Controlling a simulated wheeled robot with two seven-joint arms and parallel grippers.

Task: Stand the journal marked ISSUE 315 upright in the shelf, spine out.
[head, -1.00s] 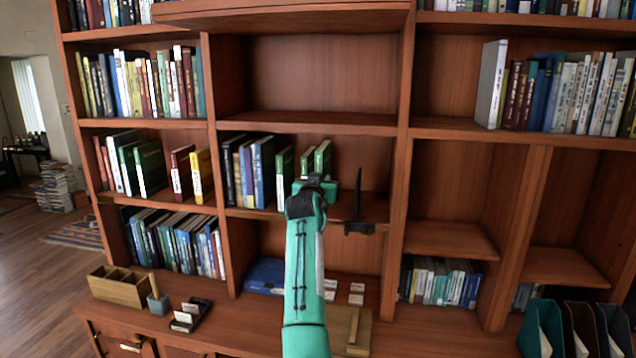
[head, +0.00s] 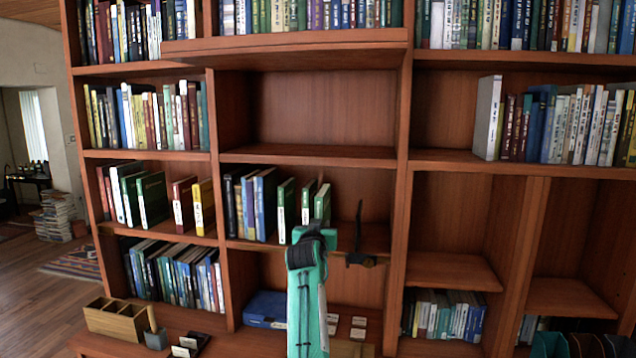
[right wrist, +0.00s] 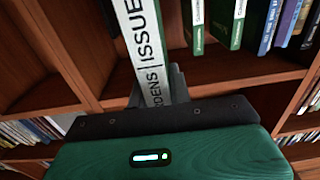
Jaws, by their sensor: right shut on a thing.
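The held journal (head: 323,202) is a thin green volume with a white spine. It stands about upright at the right end of the row in the middle compartment of the shelf (head: 345,245), spine facing out. The right wrist view shows its spine (right wrist: 143,35) with "ISSUE" and "DENS"; the number is hidden. My right gripper (head: 318,234) is shut on the spine end, also seen in the wrist view (right wrist: 155,88). Whether the journal's bottom rests on the board is hidden. My left gripper is not in view.
Two similar green journals (head: 286,210) (head: 307,202) stand just left of it, with darker and blue books (head: 264,205) beyond. A black bookend (head: 359,245) stands to the right, with bare board beyond. The compartment above (head: 325,110) is empty.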

